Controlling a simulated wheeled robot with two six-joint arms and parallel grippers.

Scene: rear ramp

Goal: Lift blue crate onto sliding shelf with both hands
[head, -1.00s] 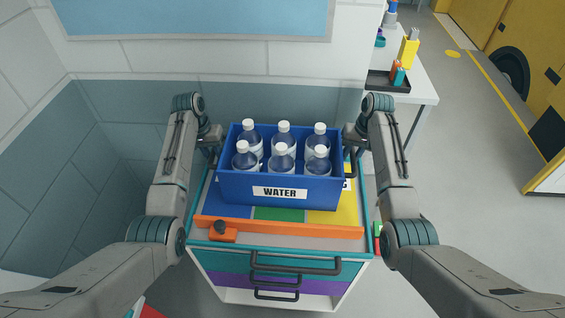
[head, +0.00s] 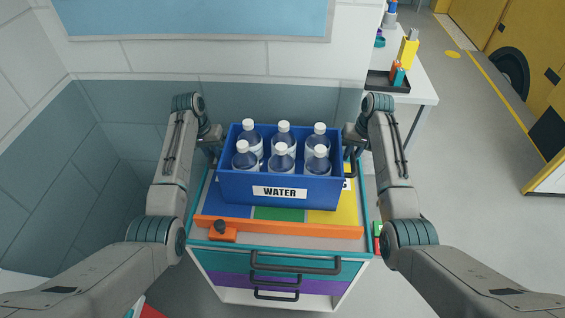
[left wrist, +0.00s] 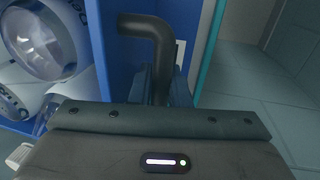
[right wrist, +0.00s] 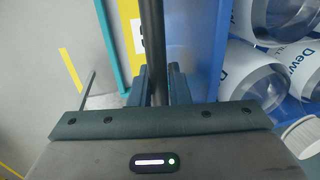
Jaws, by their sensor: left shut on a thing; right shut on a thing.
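The blue crate (head: 235,188), labelled WATER, holds several capped bottles (head: 283,160) and looks level. It is over the back part of the sliding shelf (head: 335,217), which has blue, green and yellow fields and an orange front bar (head: 285,228). I cannot tell whether its bottom touches the shelf. My left gripper (head: 214,143) is shut on the crate's left handle, a dark bar (left wrist: 150,35) in the left wrist view. My right gripper (head: 351,143) is shut on the right handle, a dark bar (right wrist: 152,30) in the right wrist view. The fingertips are partly hidden.
The shelf tops a cabinet with teal and purple drawers (head: 240,281) and dark handles. An orange block with a dark knob (head: 222,230) sits at its front left. A tiled wall (head: 130,110) is behind. A white side table (head: 415,90) with small items stands back right.

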